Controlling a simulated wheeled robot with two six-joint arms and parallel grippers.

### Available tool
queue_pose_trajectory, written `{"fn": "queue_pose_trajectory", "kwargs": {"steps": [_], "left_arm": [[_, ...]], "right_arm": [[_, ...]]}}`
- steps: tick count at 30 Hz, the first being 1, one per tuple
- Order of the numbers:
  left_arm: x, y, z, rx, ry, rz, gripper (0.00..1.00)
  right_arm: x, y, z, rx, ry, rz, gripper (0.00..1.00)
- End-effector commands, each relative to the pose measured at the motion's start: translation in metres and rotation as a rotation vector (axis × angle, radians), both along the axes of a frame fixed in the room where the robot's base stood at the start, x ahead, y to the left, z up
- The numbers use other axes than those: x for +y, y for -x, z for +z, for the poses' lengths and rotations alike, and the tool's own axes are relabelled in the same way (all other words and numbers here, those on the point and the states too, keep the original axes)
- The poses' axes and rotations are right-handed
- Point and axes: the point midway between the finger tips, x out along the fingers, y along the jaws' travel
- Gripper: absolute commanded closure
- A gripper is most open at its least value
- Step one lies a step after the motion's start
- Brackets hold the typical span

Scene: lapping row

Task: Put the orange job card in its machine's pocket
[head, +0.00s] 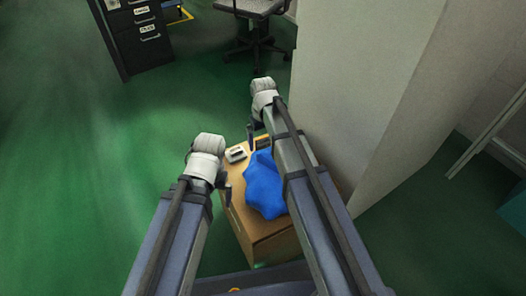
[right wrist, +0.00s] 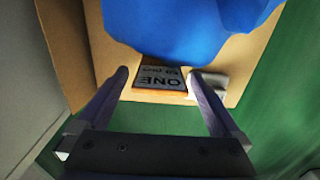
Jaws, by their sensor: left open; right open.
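A dark grey card with an orange-brown edge (right wrist: 160,79) lies on a tan box top in the right wrist view, partly covered by a blue cloth (right wrist: 180,30). Its lettering is upside down and includes "ONE". It also shows small in the head view (head: 262,142). My right gripper (right wrist: 157,75) is open, with its fingertips on either side of the card; I cannot tell whether they touch it. My left gripper (head: 224,184) is open and empty beside the box's left side. No machine pocket is identifiable.
The tan box (head: 262,226) also bears a small white object (head: 236,153). A pale wall or pillar (head: 350,90) stands close on the right. A black drawer cabinet (head: 138,38) and a chair (head: 256,30) are farther back. Green floor is free on the left.

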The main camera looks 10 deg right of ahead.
Motion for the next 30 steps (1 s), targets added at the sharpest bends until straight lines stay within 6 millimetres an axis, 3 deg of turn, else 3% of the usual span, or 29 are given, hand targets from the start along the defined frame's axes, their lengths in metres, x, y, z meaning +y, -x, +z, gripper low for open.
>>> {"fn": "queue_pose_trajectory", "kwargs": {"steps": [1, 3, 13, 30], "left_arm": [[-0.0002, 0.0, -0.014, 0.0, 0.001, -0.001, 0.0], [-0.0005, -0.0001, -0.0203, 0.0, 0.002, -0.003, 0.0], [-0.0008, -0.0001, -0.021, 0.0, 0.004, -0.004, 0.0], [-0.0006, -0.0001, -0.0211, 0.001, 0.003, -0.004, 0.0]], "right_arm": [[0.0001, -0.0001, -0.014, 0.0, 0.0, 0.0, 0.0], [0.0001, 0.0, -0.0203, 0.0, 0.0, 0.0, 0.0], [0.0001, 0.0, -0.0209, 0.0, 0.0, 0.0, 0.01], [0.0001, 0.0, -0.021, 0.0, 0.0, 0.0, 0.65]]}}
